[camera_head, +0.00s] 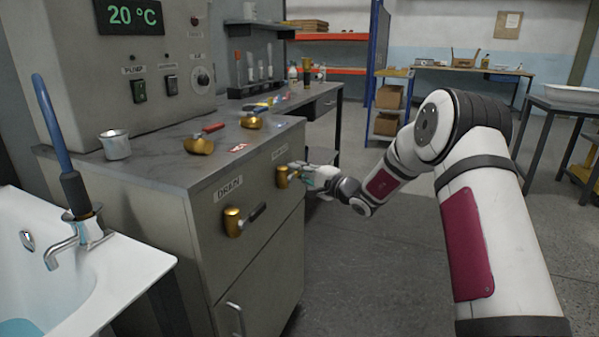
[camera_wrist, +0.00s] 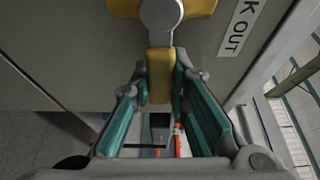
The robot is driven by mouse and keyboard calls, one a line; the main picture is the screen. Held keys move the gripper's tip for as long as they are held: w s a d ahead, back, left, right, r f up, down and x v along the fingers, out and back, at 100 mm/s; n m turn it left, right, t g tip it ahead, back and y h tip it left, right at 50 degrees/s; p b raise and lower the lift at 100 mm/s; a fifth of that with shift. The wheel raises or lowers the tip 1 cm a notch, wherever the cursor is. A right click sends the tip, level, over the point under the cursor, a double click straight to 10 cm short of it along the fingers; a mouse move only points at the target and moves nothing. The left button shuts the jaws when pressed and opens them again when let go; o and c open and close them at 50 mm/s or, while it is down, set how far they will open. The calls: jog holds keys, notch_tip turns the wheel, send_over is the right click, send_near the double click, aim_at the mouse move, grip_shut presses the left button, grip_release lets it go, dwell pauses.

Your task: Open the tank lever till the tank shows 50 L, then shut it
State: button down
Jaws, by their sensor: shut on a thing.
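The tank lever (camera_head: 282,177) is a brass-coloured valve on the front of the grey cabinet, under a small label that is hard to read in the head view. In the wrist view its yellow handle (camera_wrist: 160,78) hangs from a round grey hub, beside a label ending in "K OUT" (camera_wrist: 241,27). My gripper (camera_head: 306,176) is at this lever. In the wrist view its teal-padded fingers (camera_wrist: 162,92) are closed on the handle, one on each side. I see no litre reading in either view.
The "DRAIN" valve (camera_head: 233,222) is to the left on the same cabinet front. A white bathtub (camera_head: 130,262) with a tap (camera_head: 75,240) stands at left. A display (camera_head: 130,15) reads 20 °C.

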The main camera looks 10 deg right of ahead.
jog(key=shift+f, duration=0.1)
jog(key=s+f+m+g+p, duration=0.1)
jog(key=m+p, duration=0.2)
jog(key=s+a+f+m+g+p, duration=0.1)
jog(key=f+m+g+p, duration=0.1)
jog(key=m+p, duration=0.1)
jog(key=s+a+f+m+g+p, duration=0.1)
jog(key=f+m+g+p, duration=0.1)
jog(key=m+p, duration=0.1)
jog(key=shift+m, duration=0.6)
jog(key=shift+s+a+f+m+g+y+p, duration=0.35)
jog(key=shift+s+m+g+p, duration=0.2)
jog(key=shift+m+p, duration=0.2)
jog(key=shift+s+a+f+m+g+y+p, duration=0.1)
jog(key=shift+s+a+m+g+y+p, duration=0.15)
jog(key=shift+s+a+m+g+p, duration=0.35)
jog(key=shift+w+d+m, duration=0.1)
jog(key=shift+m, duration=0.25)
jog(key=c, duration=1.5)
grip_release()
